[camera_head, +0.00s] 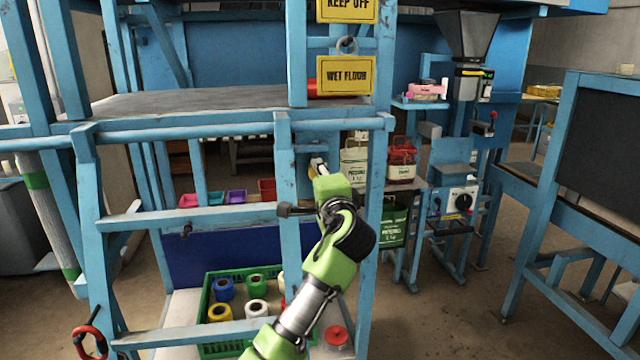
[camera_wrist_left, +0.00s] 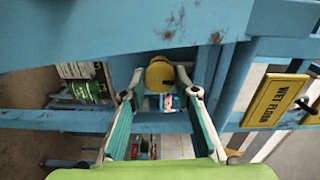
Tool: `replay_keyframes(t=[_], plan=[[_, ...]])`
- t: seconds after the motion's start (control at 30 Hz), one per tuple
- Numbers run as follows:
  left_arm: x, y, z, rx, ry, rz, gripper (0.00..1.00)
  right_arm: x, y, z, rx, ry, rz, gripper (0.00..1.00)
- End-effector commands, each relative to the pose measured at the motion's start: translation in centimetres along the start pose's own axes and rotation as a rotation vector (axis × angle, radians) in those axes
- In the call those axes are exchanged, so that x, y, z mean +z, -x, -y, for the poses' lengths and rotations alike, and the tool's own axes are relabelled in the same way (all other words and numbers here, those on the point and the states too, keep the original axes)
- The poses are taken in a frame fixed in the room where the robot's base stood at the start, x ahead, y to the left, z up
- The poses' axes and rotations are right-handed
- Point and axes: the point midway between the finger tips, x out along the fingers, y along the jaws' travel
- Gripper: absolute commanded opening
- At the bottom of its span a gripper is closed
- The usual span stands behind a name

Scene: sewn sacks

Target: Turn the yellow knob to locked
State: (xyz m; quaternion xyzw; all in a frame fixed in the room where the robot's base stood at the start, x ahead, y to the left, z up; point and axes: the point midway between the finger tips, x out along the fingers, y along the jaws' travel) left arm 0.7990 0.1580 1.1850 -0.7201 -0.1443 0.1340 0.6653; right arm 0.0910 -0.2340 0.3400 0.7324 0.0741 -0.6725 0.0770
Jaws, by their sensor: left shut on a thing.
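The yellow knob (camera_wrist_left: 159,76) is round and shows in the left wrist view, just below a worn blue beam. My left gripper (camera_wrist_left: 161,73) is shut on it, with one finger against each side. In the head view my green left arm reaches up from the bottom, and its gripper (camera_head: 318,166) is at the blue post of the frame. There the gripper and frame largely hide the knob. No locked marking is legible, so the knob's turn position cannot be told. My right gripper is not in view.
Blue frame bars (camera_head: 200,217) surround my left arm. Yellow signs, one reading WET FLOOR (camera_head: 345,76), hang above the gripper. A green crate (camera_head: 210,287) with coloured spools sits low. White and red sacks (camera_head: 401,160) stand behind; a dial machine (camera_head: 458,201) is farther right.

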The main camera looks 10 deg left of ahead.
Motion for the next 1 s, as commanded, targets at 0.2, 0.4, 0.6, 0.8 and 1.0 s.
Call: replay_keyframes(t=[0.2, 0.4, 0.6, 0.8, 1.0], plan=[[0.08, -0.04, 0.14, -0.004, 0.071, 0.001, 0.07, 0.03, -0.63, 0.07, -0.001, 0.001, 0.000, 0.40], [0.09, -0.05, 0.24, -0.004, 0.095, 0.001, 0.07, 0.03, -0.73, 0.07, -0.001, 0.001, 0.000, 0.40], [0.08, -0.04, 0.27, -0.004, 0.097, 0.001, 0.07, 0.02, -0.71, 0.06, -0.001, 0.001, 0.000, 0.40], [0.06, -0.04, 0.28, -0.005, 0.097, 0.000, 0.39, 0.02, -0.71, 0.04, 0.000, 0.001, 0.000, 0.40], [0.03, -0.02, 0.17, -0.003, 0.095, 0.000, 0.45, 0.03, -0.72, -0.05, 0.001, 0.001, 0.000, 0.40]])
